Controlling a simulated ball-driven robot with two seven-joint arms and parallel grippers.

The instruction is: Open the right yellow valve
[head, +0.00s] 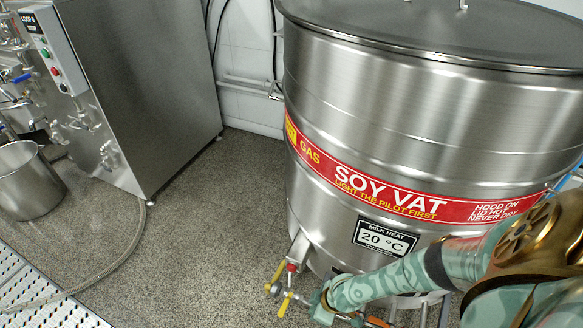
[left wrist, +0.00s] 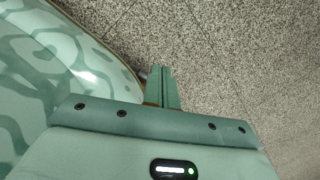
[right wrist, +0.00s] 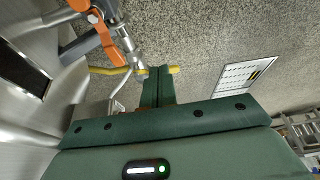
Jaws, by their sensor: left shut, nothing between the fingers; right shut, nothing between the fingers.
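Two yellow valve handles show on the pipework at the foot of the soy vat in the head view: an upper-left yellow handle (head: 279,271) and a lower-right yellow handle (head: 286,303). My right gripper (head: 314,299) is just right of the lower-right handle, its fingers partly hidden. In the right wrist view my right gripper (right wrist: 158,84) is shut and empty. A yellow bar (right wrist: 106,71) shows left of its fingers and a yellow end (right wrist: 174,70) to their right; I cannot tell whether they touch. My left gripper (left wrist: 162,87) is shut and empty over speckled floor, outside the head view.
The steel soy vat (head: 420,145) fills the right. An orange lever (right wrist: 105,38) sits on pipework close to my right gripper. A steel cabinet (head: 145,80), a bucket (head: 28,182) and a floor hose (head: 105,270) are at left. Floor between cabinet and vat is clear.

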